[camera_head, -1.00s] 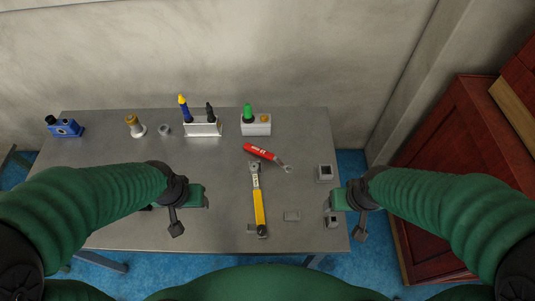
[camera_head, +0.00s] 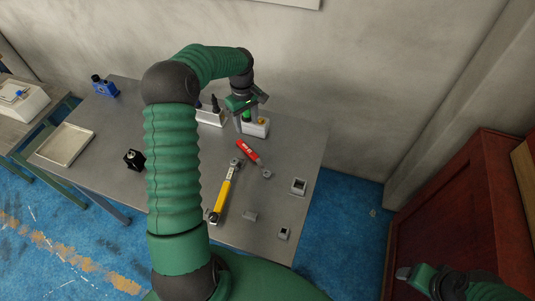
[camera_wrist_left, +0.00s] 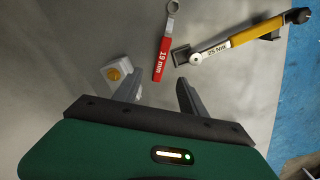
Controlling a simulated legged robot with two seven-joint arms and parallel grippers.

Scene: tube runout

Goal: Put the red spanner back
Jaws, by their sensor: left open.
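The red spanner (camera_head: 248,152) lies flat on the grey table, beside the head of a yellow torque wrench (camera_head: 223,195). In the left wrist view the spanner (camera_wrist_left: 164,50) shows a red handle marked 19 mm and a bare metal ring end.
The white block (camera_head: 260,130) stands partly behind the left gripper, close to the fingers. A red-brown cabinet (camera_head: 440,200) stands at the right.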

